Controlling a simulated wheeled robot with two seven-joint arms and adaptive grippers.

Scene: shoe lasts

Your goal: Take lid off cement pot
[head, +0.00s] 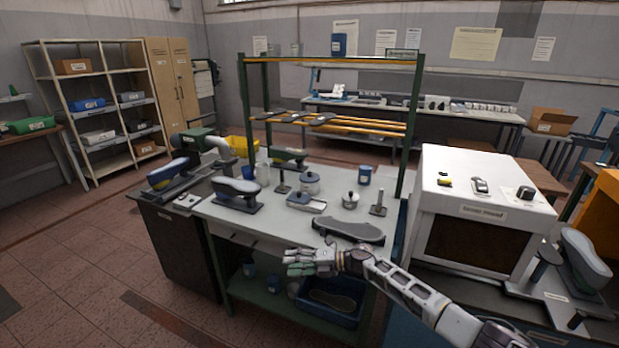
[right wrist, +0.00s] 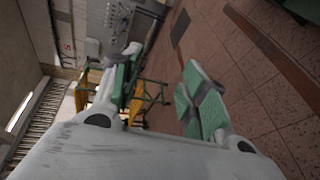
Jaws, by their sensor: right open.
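A grey lidded pot (head: 310,184) stands on the workbench (head: 226,216), towards the back middle. A smaller metal pot (head: 350,201) with a knob on top stands to its right and nearer to me. I cannot tell for certain which one is the cement pot. My right gripper (head: 298,263) is open and empty at the bench's front edge, pointing left, well apart from both pots. Its green-padded fingers also show spread in the right wrist view (right wrist: 160,92), where neither pot can be made out. My left gripper is not in view.
A dark sole-shaped piece (head: 348,231) lies between my right gripper and the pots. A small tray (head: 307,203), a blue cup (head: 365,175) and a metal stand (head: 378,204) are near the pots. A white cabinet (head: 484,207) stands right; a green rack frame (head: 411,125) rises behind.

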